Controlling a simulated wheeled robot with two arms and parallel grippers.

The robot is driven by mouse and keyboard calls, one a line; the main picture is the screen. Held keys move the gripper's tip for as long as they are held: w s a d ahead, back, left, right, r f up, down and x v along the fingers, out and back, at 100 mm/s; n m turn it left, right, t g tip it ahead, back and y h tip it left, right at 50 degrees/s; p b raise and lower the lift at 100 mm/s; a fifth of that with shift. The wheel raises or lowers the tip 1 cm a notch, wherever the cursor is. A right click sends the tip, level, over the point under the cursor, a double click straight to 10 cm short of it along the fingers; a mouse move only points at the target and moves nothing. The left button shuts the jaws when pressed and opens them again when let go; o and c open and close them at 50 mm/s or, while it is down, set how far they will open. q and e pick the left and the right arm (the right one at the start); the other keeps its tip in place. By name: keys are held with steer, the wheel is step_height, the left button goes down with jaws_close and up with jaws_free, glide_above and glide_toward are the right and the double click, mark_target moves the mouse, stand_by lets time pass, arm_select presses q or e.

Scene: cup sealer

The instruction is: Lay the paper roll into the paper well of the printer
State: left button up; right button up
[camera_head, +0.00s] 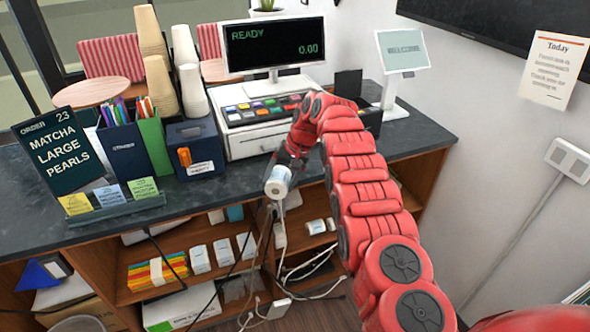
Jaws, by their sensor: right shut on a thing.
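My right gripper (284,171) is shut on a white paper roll (277,183). It holds the roll near the counter's front edge, in front of the cash register, with the roll's round end facing the camera. A strip of paper appears to hang below the roll. A black box (372,119) with an upright dark panel (348,83) stands right of the register, partly hidden behind my right arm. It looks like the printer, but its paper well cannot be seen. The roll is apart from it, to its left and nearer the camera. My left gripper is not in view.
The cash register (245,143) and its screen (272,47) stand behind the gripper. A welcome display (402,52) is at the back right. Cup stacks (193,92), bins (194,145) and an order sign (62,150) fill the left counter. Shelves with cables lie below.

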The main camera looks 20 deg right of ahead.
steer(key=shift+d, duration=0.15)
steer(key=shift+w+d+f+m, duration=0.1)
steer(key=shift+w+d+m, duration=0.2)
steer(key=shift+d, duration=0.3)
steer(key=shift+s+d, duration=0.1)
steer(key=shift+d, duration=0.15)
steer(key=shift+w+d+f+t, duration=0.15)
steer(key=shift+w+t, duration=0.05)
steer(key=shift+t, duration=0.1)
steer(key=shift+d+m+p, duration=0.1)
steer(key=shift+m+p, duration=0.2)
